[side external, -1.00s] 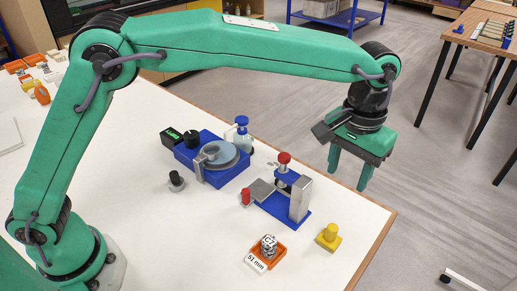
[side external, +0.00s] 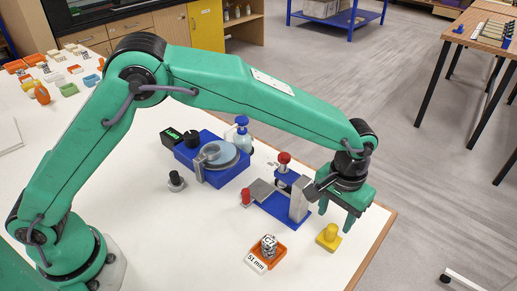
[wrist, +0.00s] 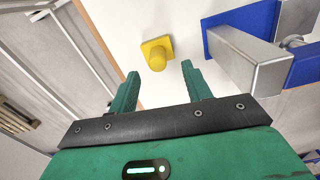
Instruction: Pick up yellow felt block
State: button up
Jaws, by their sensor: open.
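The yellow felt block (side external: 329,238) has a square base with a rounded knob on top. It stands on the white table near its right edge. My gripper (side external: 335,216) is open and empty, above the block and apart from it. In the wrist view the block (wrist: 157,51) lies just beyond the gap between my two green fingertips (wrist: 160,70). Nothing hides it there.
A blue-based stand with a grey metal post (side external: 298,200) and red knob is close left of my gripper. An orange tray (side external: 266,257) labelled 51 mm holds a grey patterned piece (side external: 269,245). A blue machine (side external: 214,177) stands farther back. The table edge is close on the right.

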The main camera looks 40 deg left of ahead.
aim_at(333, 227)
jog(key=shift+f, duration=0.1)
jog(key=shift+s+d+f, duration=0.1)
jog(key=shift+s+f, duration=0.05)
jog(key=shift+f, duration=2.35)
grip_shut()
